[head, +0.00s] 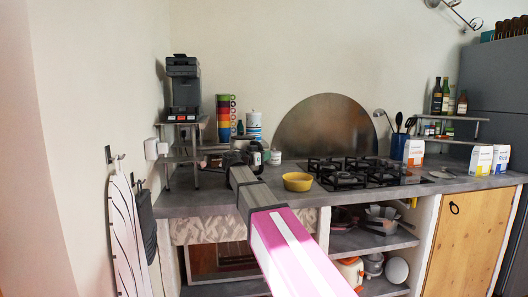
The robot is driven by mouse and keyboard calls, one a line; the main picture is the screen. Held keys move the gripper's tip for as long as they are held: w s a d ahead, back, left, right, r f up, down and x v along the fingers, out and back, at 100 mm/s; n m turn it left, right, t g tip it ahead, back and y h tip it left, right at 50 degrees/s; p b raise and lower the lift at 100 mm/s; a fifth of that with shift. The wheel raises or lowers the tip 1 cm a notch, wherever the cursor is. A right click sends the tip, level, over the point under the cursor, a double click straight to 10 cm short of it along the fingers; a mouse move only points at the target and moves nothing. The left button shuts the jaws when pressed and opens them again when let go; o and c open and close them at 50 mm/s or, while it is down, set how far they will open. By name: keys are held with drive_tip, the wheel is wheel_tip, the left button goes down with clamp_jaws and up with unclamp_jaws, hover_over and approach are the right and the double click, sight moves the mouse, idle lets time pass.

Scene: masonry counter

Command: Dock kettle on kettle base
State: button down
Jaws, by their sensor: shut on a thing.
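My arm reaches from the bottom of the head view to the back left of the grey counter. My gripper (236,160) is at its far end, small and partly merged with dark shapes there. It is shut on what looks like the kettle (241,143), a grey and dark body just beyond the gripper. The exact grip is hidden by my arm. I cannot tell whether the kettle touches the counter. I cannot make out the kettle base; it may be hidden behind the arm or the kettle.
A yellow bowl (297,181) stands right of my arm, before the black gas hob (355,172). Left of the kettle, a small shelf (188,122) carries a black coffee machine (183,88). Stacked coloured cups (226,117) and a striped canister (254,125) stand behind. Cartons stand far right.

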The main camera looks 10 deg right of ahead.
drive_tip(key=shift+f, duration=1.05)
idle(1.3)
drive_tip(key=c, duration=1.3)
unclamp_jaws()
drive_tip(key=shift+o, duration=0.2)
drive_tip(key=shift+f, duration=0.1)
drive_tip(key=v, duration=1.1)
drive_tip(key=shift+s, duration=0.15)
